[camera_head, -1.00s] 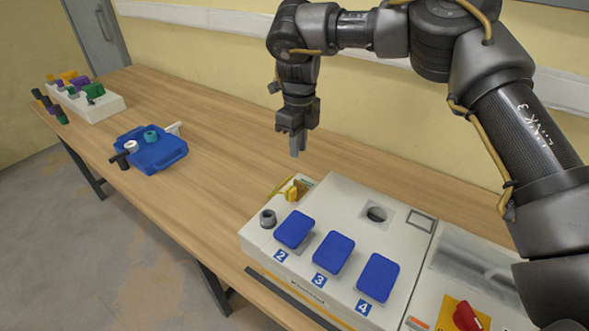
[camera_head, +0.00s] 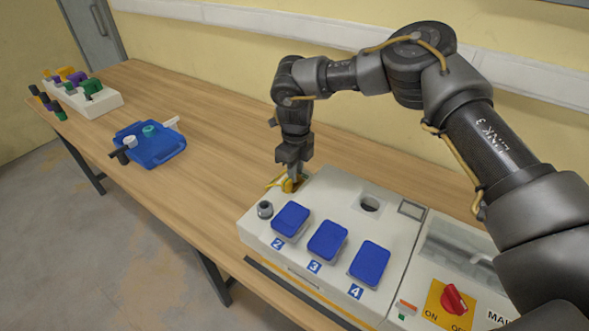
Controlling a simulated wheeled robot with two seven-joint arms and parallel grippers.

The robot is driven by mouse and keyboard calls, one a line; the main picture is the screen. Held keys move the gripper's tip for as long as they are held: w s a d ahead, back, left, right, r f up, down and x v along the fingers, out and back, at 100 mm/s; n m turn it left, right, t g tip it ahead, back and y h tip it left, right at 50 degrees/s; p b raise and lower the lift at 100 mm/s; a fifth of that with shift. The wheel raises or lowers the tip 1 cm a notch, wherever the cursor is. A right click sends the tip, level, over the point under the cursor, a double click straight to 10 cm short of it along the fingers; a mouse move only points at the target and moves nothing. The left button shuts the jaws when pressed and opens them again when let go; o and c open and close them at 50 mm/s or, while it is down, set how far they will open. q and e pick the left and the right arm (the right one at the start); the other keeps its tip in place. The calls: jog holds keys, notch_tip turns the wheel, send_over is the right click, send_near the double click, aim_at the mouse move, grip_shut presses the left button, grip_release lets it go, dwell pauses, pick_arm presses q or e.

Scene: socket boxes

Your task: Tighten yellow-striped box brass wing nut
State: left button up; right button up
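The white socket box (camera_head: 395,225) with a yellow stripe along its front edge stands on the table. It has blue lids numbered 2, 3 and 4, and a grey round socket (camera_head: 265,209) at its left end. The yellow-gold wing nut (camera_head: 287,185) is at the box's back left corner, partly covered by my gripper. My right gripper (camera_head: 294,176) points down with its fingertips at the wing nut. I cannot tell whether the fingers are closed on it. My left gripper is not in view.
A blue tray (camera_head: 165,153) with small parts lies mid-table to the left. A white block with coloured plugs (camera_head: 98,104) stands at the far left. A red switch (camera_head: 454,299) is on the box's right part. The table between tray and box is clear. A wall runs behind.

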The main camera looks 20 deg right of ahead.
jog(key=shift+s, duration=0.1)
grip_shut()
jog(key=shift+m, duration=0.3)
jog(key=m+p, duration=0.1)
jog(key=m, duration=0.3)
jog(key=shift+m, duration=0.3)
jog(key=m+p, duration=0.1)
jog(key=m, duration=0.4)
jog(key=shift+r+m, duration=0.1)
jog(key=shift+m, duration=0.2)
jog(key=m+p, duration=0.1)
jog(key=m, duration=0.2)
jog(key=shift+m+p, duration=0.3)
jog(key=shift+p, duration=0.05)
jog(key=shift+m+p, duration=1.15)
jog(key=shift+m, duration=0.65)
grip_release()
